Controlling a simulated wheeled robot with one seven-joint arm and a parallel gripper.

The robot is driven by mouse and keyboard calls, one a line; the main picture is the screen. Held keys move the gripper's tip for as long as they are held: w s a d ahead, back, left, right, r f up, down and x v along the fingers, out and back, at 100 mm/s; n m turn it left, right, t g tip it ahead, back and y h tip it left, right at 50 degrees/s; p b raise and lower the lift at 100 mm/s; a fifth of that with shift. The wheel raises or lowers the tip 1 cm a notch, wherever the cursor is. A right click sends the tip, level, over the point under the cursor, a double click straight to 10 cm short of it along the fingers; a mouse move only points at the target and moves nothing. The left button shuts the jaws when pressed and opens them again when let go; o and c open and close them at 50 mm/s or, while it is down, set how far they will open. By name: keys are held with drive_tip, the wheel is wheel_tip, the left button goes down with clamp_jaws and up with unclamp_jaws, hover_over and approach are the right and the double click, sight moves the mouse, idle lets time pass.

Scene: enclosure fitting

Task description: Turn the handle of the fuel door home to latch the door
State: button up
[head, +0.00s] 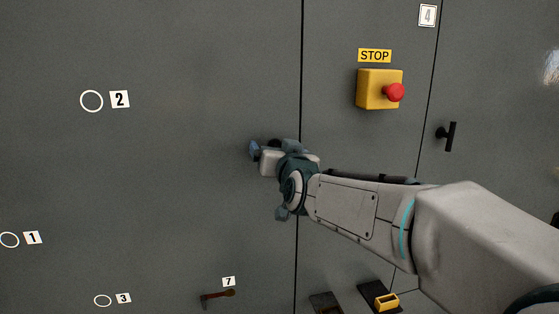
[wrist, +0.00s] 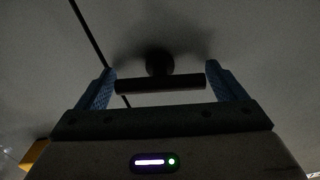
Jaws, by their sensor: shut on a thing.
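A dark T-shaped handle (wrist: 160,85) stands out from the grey panel, its round stem (wrist: 158,62) behind the bar. In the wrist view the bar lies about level across the picture. My gripper (wrist: 161,88) is shut on the bar, with one blue finger at each end of it. In the head view my gripper (head: 256,151) is against the large left grey panel (head: 190,200), just left of a vertical seam. There my wrist hides most of the handle. I see no label naming the fuel door.
A yellow box with a red STOP button (head: 380,90) is right of the seam. Another black T-handle (head: 448,136) is on the right panel. A brown lever (head: 217,299) sits below label 7, and a yellow part (head: 386,302) is low down. White circles mark the left panel.

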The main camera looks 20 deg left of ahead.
drive_tip(key=m+b, duration=0.3)
drive_tip(key=shift+f+m+b, duration=0.25)
drive_tip(key=shift+m+b, duration=0.05)
drive_tip(key=m+b, duration=0.2)
drive_tip(key=m, duration=0.1)
drive_tip(key=shift+r+m, duration=0.1)
drive_tip(key=shift+m, duration=0.2)
drive_tip(key=m+b, duration=0.1)
drive_tip(key=m, duration=0.3)
drive_tip(key=shift+m+b, duration=0.3)
drive_tip(key=shift+r+m+b, duration=0.1)
drive_tip(key=shift+m+b, duration=0.3)
drive_tip(key=shift+m, duration=1.5)
drive_tip(key=o, duration=0.7)
drive_tip(key=b+v, duration=0.1)
drive_tip(key=v, duration=1.2)
drive_tip(key=shift+s+d+b, duration=0.25)
drive_tip(key=shift+s+b, duration=0.05)
drive_tip(key=shift+b, duration=0.1)
